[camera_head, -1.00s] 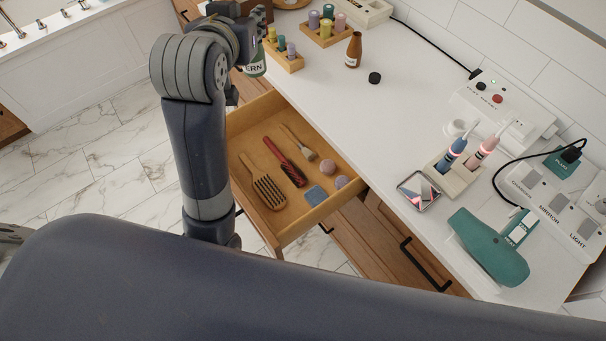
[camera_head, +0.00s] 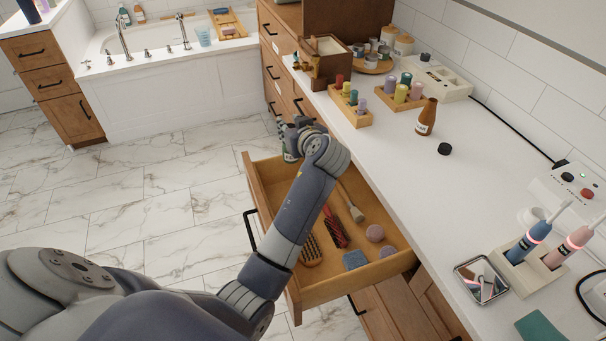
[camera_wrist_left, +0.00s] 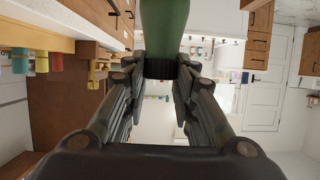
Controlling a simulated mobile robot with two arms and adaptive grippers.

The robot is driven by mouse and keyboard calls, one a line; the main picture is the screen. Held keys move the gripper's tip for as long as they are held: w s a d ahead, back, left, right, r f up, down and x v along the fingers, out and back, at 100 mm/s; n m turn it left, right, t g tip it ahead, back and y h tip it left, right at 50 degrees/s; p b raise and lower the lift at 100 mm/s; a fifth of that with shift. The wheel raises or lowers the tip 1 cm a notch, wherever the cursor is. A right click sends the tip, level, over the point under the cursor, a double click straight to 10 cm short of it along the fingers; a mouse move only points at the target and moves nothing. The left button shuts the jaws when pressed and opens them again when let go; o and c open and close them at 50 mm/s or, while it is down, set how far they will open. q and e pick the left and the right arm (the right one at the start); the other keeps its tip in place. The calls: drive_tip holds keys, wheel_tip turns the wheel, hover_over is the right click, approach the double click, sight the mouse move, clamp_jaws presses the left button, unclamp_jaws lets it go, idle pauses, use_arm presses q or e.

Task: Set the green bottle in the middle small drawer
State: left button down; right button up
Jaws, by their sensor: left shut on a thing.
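My left gripper (camera_head: 293,132) is shut on the green bottle (camera_wrist_left: 165,25). In the left wrist view the bottle's green body stands across the fingertips at the top. The open drawer holds a hairbrush (camera_head: 312,250), a red comb-like brush (camera_head: 335,232) and a wooden-handled brush (camera_head: 352,205). My right gripper is out of view.
The drawer also holds a blue-grey square (camera_head: 355,260) and round pinkish items (camera_head: 375,233). The white counter (camera_head: 400,180) above bears a brown bottle (camera_head: 427,117), a black cap (camera_head: 445,149), racks of small bottles (camera_head: 350,107) and a mirror (camera_head: 481,280). Marble floor (camera_head: 130,200) is clear at left.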

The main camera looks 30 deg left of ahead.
sight(292, 162)
use_arm(q)
wheel_tip(292, 162, down, 8)
drive_tip(key=shift+r, duration=0.25)
wheel_tip(292, 162, down, 4)
drive_tip(key=shift+f, duration=0.2)
drive_tip(key=shift+f, duration=0.15)
drive_tip(key=c, duration=1.3)
unclamp_jaws()
